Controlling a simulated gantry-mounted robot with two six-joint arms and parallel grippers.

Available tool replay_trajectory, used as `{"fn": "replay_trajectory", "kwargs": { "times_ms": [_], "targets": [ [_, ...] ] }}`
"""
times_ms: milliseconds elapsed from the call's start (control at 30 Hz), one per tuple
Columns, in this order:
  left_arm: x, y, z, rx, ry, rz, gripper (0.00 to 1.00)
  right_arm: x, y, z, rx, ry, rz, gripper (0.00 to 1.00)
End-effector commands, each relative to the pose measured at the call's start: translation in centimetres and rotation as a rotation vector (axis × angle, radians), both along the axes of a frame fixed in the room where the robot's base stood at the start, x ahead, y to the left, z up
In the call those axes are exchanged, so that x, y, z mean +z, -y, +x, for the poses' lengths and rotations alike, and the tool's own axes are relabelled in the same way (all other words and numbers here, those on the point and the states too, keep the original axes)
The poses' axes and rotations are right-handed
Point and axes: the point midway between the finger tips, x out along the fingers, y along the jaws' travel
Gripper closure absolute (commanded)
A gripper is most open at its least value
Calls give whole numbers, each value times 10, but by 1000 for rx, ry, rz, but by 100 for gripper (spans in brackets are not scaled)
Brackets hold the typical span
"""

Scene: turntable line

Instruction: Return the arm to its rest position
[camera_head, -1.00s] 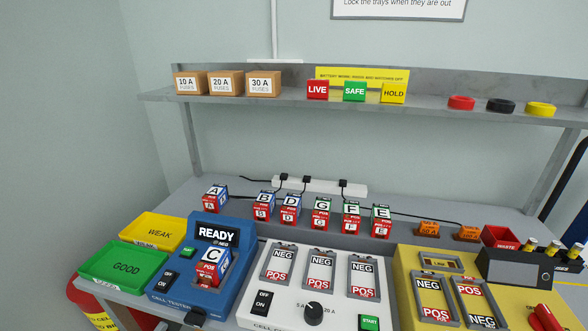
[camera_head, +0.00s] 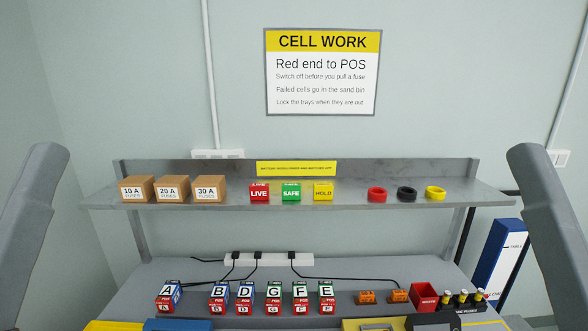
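My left arm (camera_head: 32,225) shows at the left edge of the head view and my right arm (camera_head: 556,215) at the right edge. Both are grey links raised steeply, clear of the shelf. Neither gripper is in the picture, so I cannot see whether they are open or hold anything.
Several lettered cells, from cell A (camera_head: 168,296) to cell E (camera_head: 327,297), stand along the bench (camera_head: 215,274). The shelf (camera_head: 240,199) above holds fuse boxes (camera_head: 173,188), sign blocks (camera_head: 291,192) and coloured rings (camera_head: 407,194). A red waste bin (camera_head: 425,297) stands at right.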

Motion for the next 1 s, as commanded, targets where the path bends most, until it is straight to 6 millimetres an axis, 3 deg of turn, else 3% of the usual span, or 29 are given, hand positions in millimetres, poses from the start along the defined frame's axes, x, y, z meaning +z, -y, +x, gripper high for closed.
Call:
{"fn": "replay_trajectory", "kwargs": {
  "times_ms": [33, 500, 600, 700, 1000],
  "targets": [
    [44, 0, 0, 1, -1, 1, 32, 43, 0, 0, 0, -1, 0, 8],
    [269, 0, 1, 1, -2, 2, 32, 270, 0, 1, 0, -1, 0, 8],
    [298, 0, 1, 1, -2, 2, 32, 298, 0, 0, 0, -1, 0, 8],
    [310, 0, 1, 1, -2, 2, 32, 311, 0, 1, 0, -2, 0, 8],
    [308, 0, 1, 1, -2, 2, 32, 308, 0, 1, 0, -3, 0, 8]
  ]
}}
